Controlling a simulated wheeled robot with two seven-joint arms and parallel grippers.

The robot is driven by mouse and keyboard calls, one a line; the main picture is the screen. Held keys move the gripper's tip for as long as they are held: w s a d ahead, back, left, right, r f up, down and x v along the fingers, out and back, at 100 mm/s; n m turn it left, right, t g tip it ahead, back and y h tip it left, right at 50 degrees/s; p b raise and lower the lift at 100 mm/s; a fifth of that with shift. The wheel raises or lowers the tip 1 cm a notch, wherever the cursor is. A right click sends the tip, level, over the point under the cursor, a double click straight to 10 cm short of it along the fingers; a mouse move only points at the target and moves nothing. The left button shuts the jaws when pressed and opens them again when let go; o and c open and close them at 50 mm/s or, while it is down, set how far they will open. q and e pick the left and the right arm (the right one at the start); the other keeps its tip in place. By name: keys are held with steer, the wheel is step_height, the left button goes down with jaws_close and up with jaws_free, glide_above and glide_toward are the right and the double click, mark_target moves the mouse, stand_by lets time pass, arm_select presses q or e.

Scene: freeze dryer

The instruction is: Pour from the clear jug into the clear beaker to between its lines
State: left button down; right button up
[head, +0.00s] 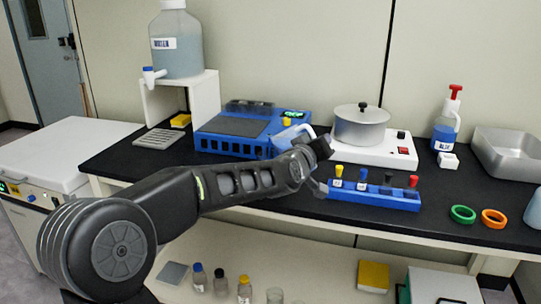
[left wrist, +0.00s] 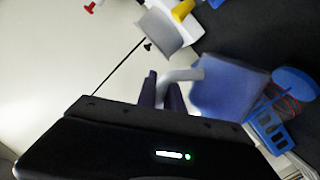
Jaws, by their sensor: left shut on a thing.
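My left gripper (head: 320,150) is shut on the handle of a translucent bluish jug (head: 289,136), in front of the blue rack machine and left of the pot. In the left wrist view the jug (left wrist: 232,90) shows to the right of the dark fingers (left wrist: 161,92), which close around its pale handle. My arm hides part of the jug in the head view, and its contents cannot be made out. My right gripper is not in view.
A steel pot (head: 361,127) stands on a white hotplate (head: 397,150). A blue rack (head: 372,196) holds several capped vials. A bluish vessel (head: 535,208) is cut off at the right edge, near green (head: 463,214) and orange (head: 494,219) rings. A large bottle (head: 177,45) stands on a white stand.

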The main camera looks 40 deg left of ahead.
arm_select(q)
steer(key=shift+a+r+n, duration=0.3)
steer(key=shift+r+n, duration=0.1)
steer(key=shift+r, duration=0.25)
steer(key=shift+a+r+n, duration=0.3)
steer(key=shift+r+n, duration=0.1)
steer(key=shift+r, duration=0.25)
stand_by(3.0)
steer(key=shift+a+r+n+b, duration=0.1)
steer(key=shift+a+n+b, duration=0.05)
steer(key=shift+n+b, duration=0.2)
stand_by(1.6)
steer(key=shift+d+m+p, duration=0.35)
steer(key=shift+m+p, duration=0.1)
steer(key=shift+p, duration=0.15)
steer(key=f+m, duration=0.1)
steer(key=d+f+m, duration=0.1)
steer(key=f, duration=0.1)
steer(key=shift+d+f, duration=0.1)
steer(key=shift+d, duration=0.1)
steer(key=shift+f, duration=0.1)
